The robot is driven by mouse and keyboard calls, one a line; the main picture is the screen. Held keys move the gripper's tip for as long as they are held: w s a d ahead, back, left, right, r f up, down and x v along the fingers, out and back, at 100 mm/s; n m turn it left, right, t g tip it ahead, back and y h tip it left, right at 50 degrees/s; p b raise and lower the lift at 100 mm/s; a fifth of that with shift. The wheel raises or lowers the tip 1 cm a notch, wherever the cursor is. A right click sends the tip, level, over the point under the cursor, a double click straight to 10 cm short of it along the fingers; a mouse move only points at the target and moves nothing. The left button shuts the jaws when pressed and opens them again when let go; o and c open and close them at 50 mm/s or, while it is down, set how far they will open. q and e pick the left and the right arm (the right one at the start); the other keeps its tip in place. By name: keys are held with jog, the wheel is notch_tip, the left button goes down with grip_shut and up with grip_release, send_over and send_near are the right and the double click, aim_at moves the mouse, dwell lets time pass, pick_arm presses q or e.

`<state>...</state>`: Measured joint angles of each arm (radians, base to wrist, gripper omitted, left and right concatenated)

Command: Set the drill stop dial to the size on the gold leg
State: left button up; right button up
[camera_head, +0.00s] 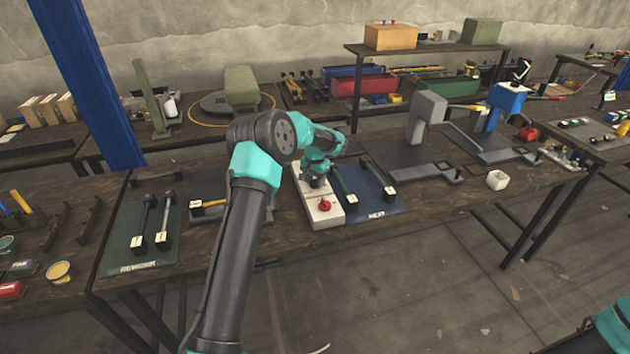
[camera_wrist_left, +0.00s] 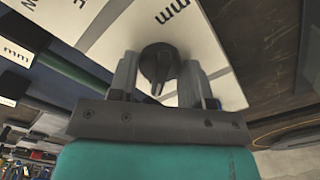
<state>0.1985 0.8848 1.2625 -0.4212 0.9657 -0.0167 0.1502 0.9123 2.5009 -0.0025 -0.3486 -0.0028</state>
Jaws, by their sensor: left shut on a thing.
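A white panel (camera_head: 322,218) lies on the middle bench, with a red knob (camera_head: 325,205) near its front end. My left gripper (camera_head: 314,182) reaches down over the panel's back part. In the left wrist view the gripper (camera_wrist_left: 158,78) is shut on a dark round dial (camera_wrist_left: 158,62) with a pointer, on the white panel (camera_wrist_left: 110,35) marked "mm". The dial's scale numbers cannot be read. A gold leg (camera_head: 208,204) with a white tag lies on a dark plate left of my arm; the tag's size is unreadable. My right gripper is out of view.
A REWORK mat (camera_head: 120,255) at left holds two tagged grey legs. A NEXT mat (camera_head: 390,210) right of the panel holds a green leg (camera_head: 345,185) and a dark leg (camera_head: 380,175). A grey press (camera_head: 425,112) and a blue press (camera_head: 507,100) stand further right.

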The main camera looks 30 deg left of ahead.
pick_arm(q)
jog(key=shift+c, duration=1.4)
jog(key=shift+m, duration=0.4)
jog(key=m, duration=0.9)
jog(key=o, duration=0.9)
jog(key=shift+r, duration=0.15)
